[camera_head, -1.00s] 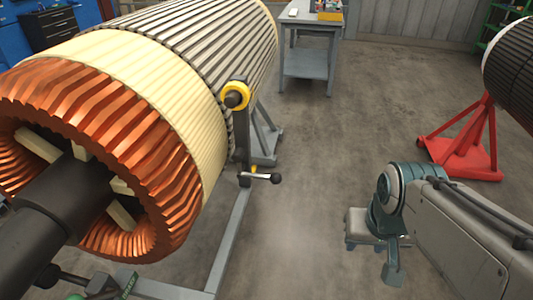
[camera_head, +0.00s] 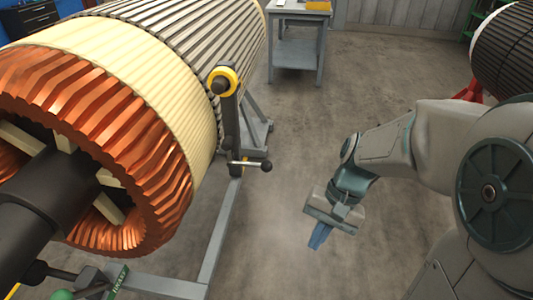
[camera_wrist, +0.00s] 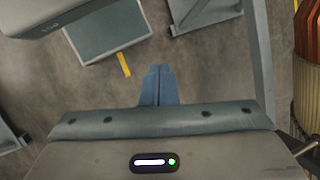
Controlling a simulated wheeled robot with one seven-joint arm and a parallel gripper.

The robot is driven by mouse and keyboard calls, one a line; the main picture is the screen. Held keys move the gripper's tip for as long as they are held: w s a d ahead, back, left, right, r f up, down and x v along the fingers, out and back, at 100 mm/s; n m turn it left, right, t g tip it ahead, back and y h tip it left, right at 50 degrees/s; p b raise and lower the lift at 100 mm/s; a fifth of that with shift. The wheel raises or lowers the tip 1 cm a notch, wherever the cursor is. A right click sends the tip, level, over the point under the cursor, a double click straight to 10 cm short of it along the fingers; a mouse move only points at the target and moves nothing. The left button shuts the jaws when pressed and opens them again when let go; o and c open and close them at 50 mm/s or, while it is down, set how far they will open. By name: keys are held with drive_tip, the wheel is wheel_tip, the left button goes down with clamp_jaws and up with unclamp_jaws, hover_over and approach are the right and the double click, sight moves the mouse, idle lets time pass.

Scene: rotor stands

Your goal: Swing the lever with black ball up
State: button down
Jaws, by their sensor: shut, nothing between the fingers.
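The lever (camera_head: 247,164) is a short metal bar with a black ball (camera_head: 266,166) at its right end. It sticks out to the right, roughly level, from the grey stand post (camera_head: 231,125) beside the big rotor (camera_head: 150,75). My gripper (camera_head: 316,244) is to the right of the black ball and nearer the camera, apart from it, pointing down over open floor. Its blue fingers are together and hold nothing; they also show in the wrist view (camera_wrist: 158,72). I cannot make out the black ball in the wrist view.
A yellow ring with a dark knob (camera_head: 222,82) sits at the top of the post, above the lever. The stand's grey floor rail (camera_head: 222,235) runs below it. A grey table (camera_head: 298,40) stands behind. The floor between is clear.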

drive_tip(key=w+a+f+m+g+y+b, duration=0.3)
drive_tip(key=w+a+f+m+g+y, duration=0.2)
drive_tip(key=w+a+f+m+y, duration=0.45)
drive_tip(key=w+d+f+m+t+y+b, duration=0.2)
drive_tip(key=w+f+m+t+y, duration=0.4)
drive_tip(key=t, duration=0.9)
drive_tip(key=w+d+m+y, duration=0.1)
drive_tip(key=w+m+y, duration=0.2)
drive_tip(key=m+y, duration=0.2)
drive_tip(key=shift+w+m+y, duration=0.35)
drive_tip(key=shift+w+y, duration=0.05)
drive_tip(key=shift+y, duration=0.45)
drive_tip(key=d+r+p+x, duration=0.2)
drive_tip(key=x, duration=1)
drive_tip(key=shift+w+a+r, duration=0.15)
drive_tip(key=shift+a+r, duration=0.05)
drive_tip(key=shift+a, duration=0.05)
